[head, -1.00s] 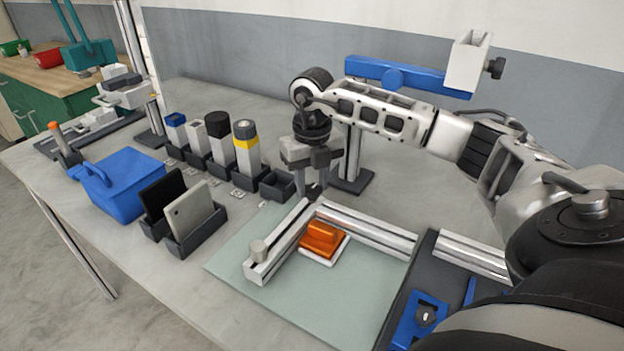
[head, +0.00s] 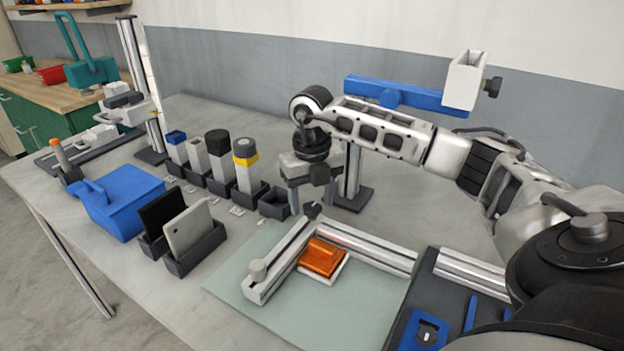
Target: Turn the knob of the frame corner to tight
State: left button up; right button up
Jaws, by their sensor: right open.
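The frame corner, two silver profiles (head: 372,249) meeting in an L, lies on a pale green mat (head: 345,304). A small dark knob (head: 313,211) shows at its far corner, where the profiles meet. Its pointing direction is too small to read. My right gripper (head: 305,198) points down at this corner with its fingers apart and empty. The fingertips are very close to the knob; I cannot tell whether they touch it or straddle it. My left gripper is out of view.
An orange block (head: 319,257) lies inside the L. A dark tray (head: 453,297) with blue parts is at right. A small dark bin (head: 274,204) and several canisters stand left of my gripper. A stand with a blue bar (head: 410,95) rises behind my arm.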

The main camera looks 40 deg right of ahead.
aim_at(312, 206)
notch_tip(312, 206, up, 16)
jog(key=p, duration=0.1)
jog(key=shift+f, duration=0.15)
dwell(0.6)
